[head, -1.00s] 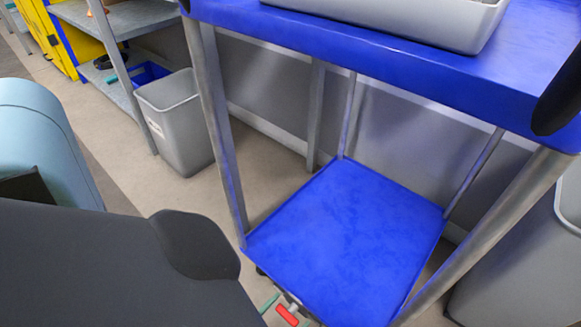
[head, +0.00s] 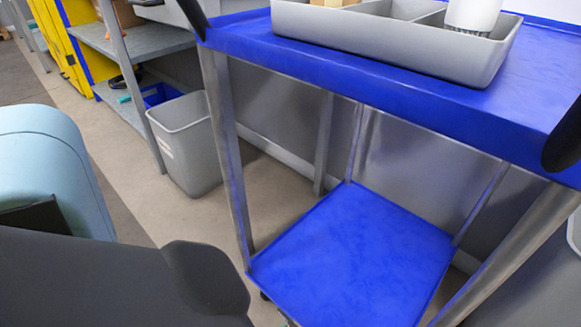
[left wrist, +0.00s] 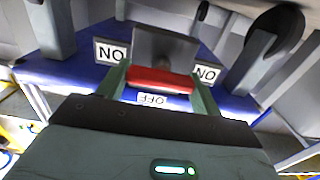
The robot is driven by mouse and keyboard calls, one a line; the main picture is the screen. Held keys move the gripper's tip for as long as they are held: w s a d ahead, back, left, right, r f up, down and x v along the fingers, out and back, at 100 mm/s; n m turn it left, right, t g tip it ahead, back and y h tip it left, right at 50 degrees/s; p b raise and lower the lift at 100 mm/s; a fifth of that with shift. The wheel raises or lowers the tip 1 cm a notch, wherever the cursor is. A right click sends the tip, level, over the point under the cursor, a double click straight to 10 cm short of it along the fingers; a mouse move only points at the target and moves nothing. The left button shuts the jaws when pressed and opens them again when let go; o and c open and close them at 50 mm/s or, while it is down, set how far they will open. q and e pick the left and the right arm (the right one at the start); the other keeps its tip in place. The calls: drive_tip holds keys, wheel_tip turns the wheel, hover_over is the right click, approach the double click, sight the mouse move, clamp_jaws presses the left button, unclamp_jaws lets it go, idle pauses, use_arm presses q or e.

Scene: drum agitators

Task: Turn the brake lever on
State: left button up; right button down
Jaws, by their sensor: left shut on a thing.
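The red brake lever (left wrist: 162,82) sits in the middle of the left wrist view, in front of a grey metal bracket (left wrist: 165,45). My left gripper (left wrist: 160,75) is shut on it, with one green finger at each end of the red bar. White ON labels stand to the left (left wrist: 111,52) and right (left wrist: 207,73) of the lever. An OFF label (left wrist: 152,99) shows upside down just below the bar. In the head view the lever is out of sight below the cart's lower blue shelf (head: 350,262). My right gripper is not in view.
The blue cart's top shelf (head: 400,92) carries a grey divided tray (head: 400,42). A dark caster wheel (left wrist: 275,32) shows in the left wrist view. A grey bin (head: 185,145) and a shelf rack (head: 135,45) stand at the left. Floor is clear between bin and cart.

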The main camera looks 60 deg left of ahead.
use_arm(q)
drive_tip(key=o, duration=1)
